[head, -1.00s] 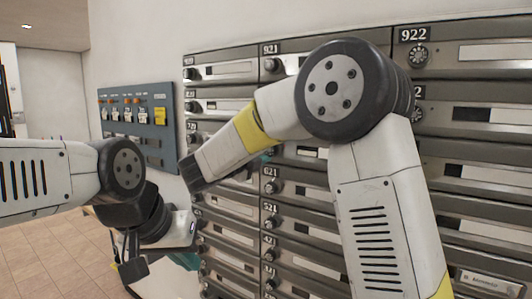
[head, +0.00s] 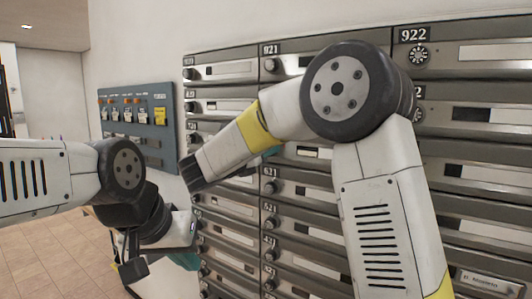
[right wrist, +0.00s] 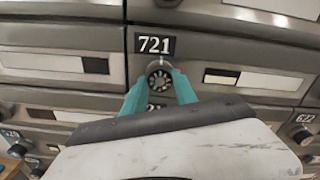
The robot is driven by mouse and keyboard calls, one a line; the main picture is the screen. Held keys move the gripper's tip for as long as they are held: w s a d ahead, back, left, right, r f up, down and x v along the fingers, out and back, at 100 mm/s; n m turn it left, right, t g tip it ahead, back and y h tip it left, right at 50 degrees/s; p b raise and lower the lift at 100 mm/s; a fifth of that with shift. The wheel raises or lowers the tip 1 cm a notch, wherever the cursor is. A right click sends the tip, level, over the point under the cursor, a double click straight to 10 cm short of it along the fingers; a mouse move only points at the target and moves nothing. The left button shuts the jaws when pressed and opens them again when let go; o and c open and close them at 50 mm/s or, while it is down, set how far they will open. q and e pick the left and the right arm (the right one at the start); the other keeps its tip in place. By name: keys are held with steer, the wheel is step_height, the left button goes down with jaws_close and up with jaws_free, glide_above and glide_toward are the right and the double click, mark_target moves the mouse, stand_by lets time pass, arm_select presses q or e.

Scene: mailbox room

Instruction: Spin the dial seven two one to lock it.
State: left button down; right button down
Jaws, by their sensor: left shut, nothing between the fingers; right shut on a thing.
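The 721 dial (right wrist: 159,80) is a dark round knob with pale marks, just below the 721 label (right wrist: 154,45) in the right wrist view. My right gripper (right wrist: 161,84) has its teal fingers shut on the dial, one finger on each side. The number the dial points at is too small to read. In the head view my right arm hides this dial, and only a bit of teal finger (head: 271,151) shows. My left gripper (head: 186,260) is shut and empty, low at the left, apart from the mailboxes.
Mailbox doors with their own dials surround this one, including the 922 dial (head: 418,54) and the 622 dial (right wrist: 302,134). A blue-grey wall panel (head: 165,140) with tags hangs left of the mailboxes. Tiled floor (head: 50,260) is open at the lower left.

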steer(key=m, duration=0.6)
steer(key=shift+f+m, duration=0.1)
steer(key=shift+m, duration=0.2)
stand_by(0.5)
steer(key=c, duration=1)
jaws_free()
steer(key=shift+o, duration=0.2)
steer(key=v, duration=0.7)
steer(key=shift+s+a, duration=0.2)
steer(key=shift+s, duration=0.15)
